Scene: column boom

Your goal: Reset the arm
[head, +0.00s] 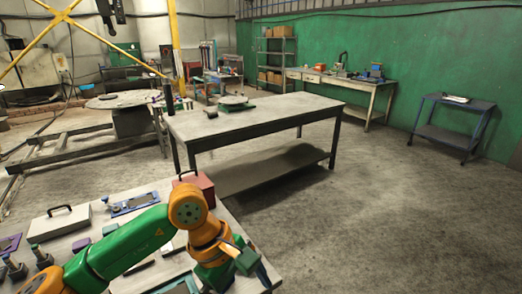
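A jointed arm in green and orange comes in from the lower left of the head view, and I take it as my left arm. Its green link rises to an orange elbow joint, then the arm bends down to the right over the near workbench (92,192). My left gripper (247,262) is at its far end, low in the picture. It is small and partly hidden by the wrist, so I cannot tell whether its fingers are open or shut. I see nothing clearly held in it. My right gripper is not in view.
The near bench holds a grey case (59,223), a red toolbox (194,187) behind the elbow and several small tools. A large grey table (280,113) stands beyond. A blue cart (447,130) stands at the right. The floor (400,220) at right is clear.

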